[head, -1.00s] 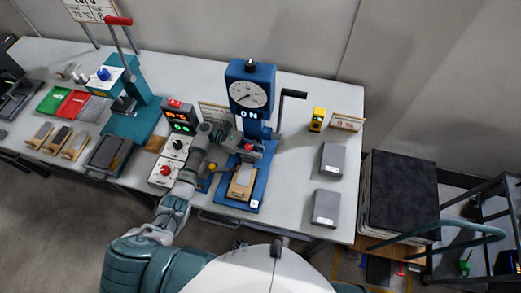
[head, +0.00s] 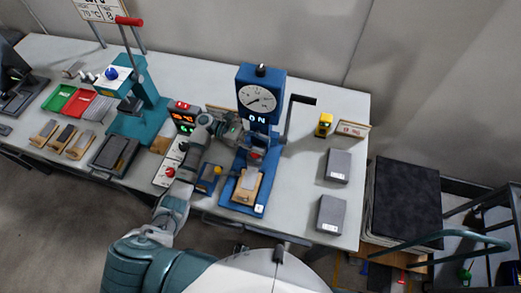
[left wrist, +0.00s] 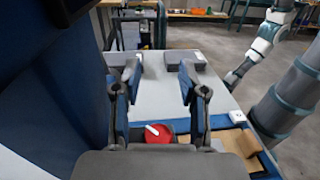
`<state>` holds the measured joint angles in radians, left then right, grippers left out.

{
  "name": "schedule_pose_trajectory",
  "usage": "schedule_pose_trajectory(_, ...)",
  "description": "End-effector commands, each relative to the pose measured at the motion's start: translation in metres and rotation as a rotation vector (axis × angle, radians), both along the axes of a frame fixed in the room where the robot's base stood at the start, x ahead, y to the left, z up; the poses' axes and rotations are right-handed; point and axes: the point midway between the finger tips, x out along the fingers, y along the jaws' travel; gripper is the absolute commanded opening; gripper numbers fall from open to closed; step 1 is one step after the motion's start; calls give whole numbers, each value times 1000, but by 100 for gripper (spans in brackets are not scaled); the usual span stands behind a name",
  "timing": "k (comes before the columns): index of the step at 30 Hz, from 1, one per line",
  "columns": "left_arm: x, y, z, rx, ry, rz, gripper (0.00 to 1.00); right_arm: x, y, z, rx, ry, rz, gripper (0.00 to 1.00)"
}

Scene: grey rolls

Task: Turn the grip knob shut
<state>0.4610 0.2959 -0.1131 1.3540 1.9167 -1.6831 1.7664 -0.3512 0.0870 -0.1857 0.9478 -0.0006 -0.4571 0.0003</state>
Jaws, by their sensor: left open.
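The blue press (head: 259,95) stands on the bench with a round dial and a lit "ON" sign. A red knob (head: 255,155) sits low on its front, partly hidden in the head view. In the left wrist view the red knob (left wrist: 158,133) shows a white mark and lies just below and between my fingers. My left gripper (head: 235,130) is beside the press head, left of its column. In the left wrist view its two fingers (left wrist: 160,88) are spread, with nothing between the tips. Part of my right arm (left wrist: 262,42) shows there; its gripper is not clear.
A control box (head: 184,120) with lit displays stands left of the press. A black crank handle (head: 297,104) rises at its right.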

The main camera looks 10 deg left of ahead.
Motion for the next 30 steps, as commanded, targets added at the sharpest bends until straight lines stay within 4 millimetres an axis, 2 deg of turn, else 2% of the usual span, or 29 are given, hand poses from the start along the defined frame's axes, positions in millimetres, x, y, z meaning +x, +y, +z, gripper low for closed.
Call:
schedule_pose_trajectory(4,0,1,22,-1,-3,-1,42,0,0,0,0,0,0,51)
schedule_pose_trajectory(9,0,2,32,-1,-1,-1,42,0,0,0,0,0,0,51)
schedule_pose_trajectory(30,0,2,32,-2,-1,-2,42,3,0,0,-1,-2,0,51)
